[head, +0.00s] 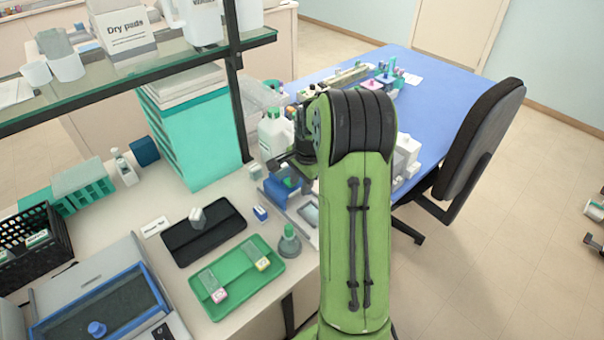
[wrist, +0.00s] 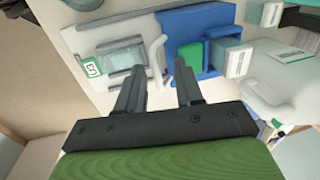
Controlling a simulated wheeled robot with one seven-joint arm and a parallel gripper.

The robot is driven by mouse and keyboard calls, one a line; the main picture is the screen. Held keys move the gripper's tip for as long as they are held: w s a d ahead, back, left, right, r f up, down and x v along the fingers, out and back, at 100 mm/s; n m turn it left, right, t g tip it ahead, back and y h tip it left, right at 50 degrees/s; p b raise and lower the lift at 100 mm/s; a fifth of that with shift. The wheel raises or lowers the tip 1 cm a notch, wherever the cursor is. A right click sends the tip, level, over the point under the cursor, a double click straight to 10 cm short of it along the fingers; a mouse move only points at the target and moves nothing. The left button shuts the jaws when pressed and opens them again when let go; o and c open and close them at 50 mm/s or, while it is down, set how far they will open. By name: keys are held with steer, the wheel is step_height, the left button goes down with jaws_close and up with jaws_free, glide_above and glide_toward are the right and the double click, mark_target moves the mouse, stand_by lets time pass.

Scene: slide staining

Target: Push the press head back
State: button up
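The press stands on the counter, just left of my arm in the head view, its blue part (head: 279,186) partly hidden by my gripper (head: 281,162). In the wrist view the press shows as a blue frame (wrist: 195,20) with a green block (wrist: 190,55), on a pale base (wrist: 88,38). A white bar-like handle (wrist: 157,50) stands at the frame's left side. My gripper (wrist: 158,72) is open, its two fingers apart with the handle between or just beyond their tips. Contact cannot be told. Which part is the press head is not clear.
A labelled slide (wrist: 91,68) lies on the base's left. White bottles (head: 273,135) stand behind the press. A green tray (head: 236,290) with slides, a black tray (head: 190,245) and a grey-green bottle (head: 289,243) are left and in front. A shelf post (head: 238,110) rises behind.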

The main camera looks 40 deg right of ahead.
step_height(320, 180, up, 15)
steer(key=s+p, duration=0.2)
steer(key=shift+s+r+p, duration=0.15)
steer(key=shift+s+p, duration=0.15)
steer(key=shift+s, duration=0.05)
steer(key=s+a+r+n+t, duration=0.1)
steer(key=s+a+r+n, duration=0.25)
steer(key=a, duration=0.35)
steer(key=s+a+r+n+t, duration=0.1)
steer(key=s+a+r+n, duration=0.15)
steer(key=a+n, duration=0.4)
steer(key=s+a+f+n+t, duration=0.1)
steer(key=s+a+f+n, duration=0.2)
steer(key=s+a+n, duration=0.4)
steer(key=s+a, duration=0.2)
steer(key=s, duration=0.4)
steer(key=shift+s+a+f+n+t, duration=0.15)
steer(key=shift+s+a+n+t, duration=0.05)
steer(key=shift+n+t, duration=0.1)
